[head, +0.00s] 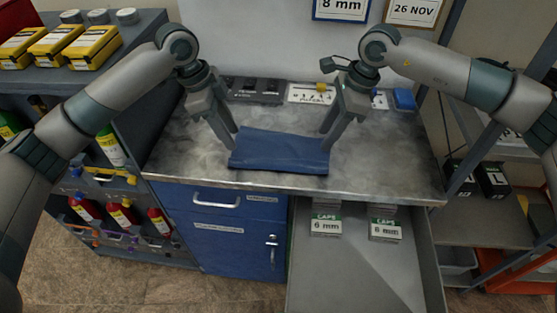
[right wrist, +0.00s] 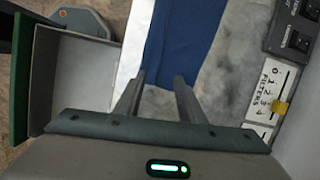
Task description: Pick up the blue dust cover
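The blue dust cover (head: 280,152) lies flat on the grey worktop, near its front edge. My left gripper (head: 234,140) is at the cover's left end, pointing down, with its fingers apart. My right gripper (head: 326,139) is at the cover's right end, also pointing down with its fingers apart. The right wrist view shows the right gripper (right wrist: 157,90) open, with the blue cover (right wrist: 185,40) beyond its fingertips. I cannot tell whether the fingertips touch the cloth.
Behind the cover are a dark panel (head: 255,90), a white labelled strip (head: 311,94) and a blue box (head: 404,98). Below the worktop's right part, a drawer (head: 355,270) stands open with cap boxes (head: 326,225). Shelves with bottles (head: 123,214) stand at left.

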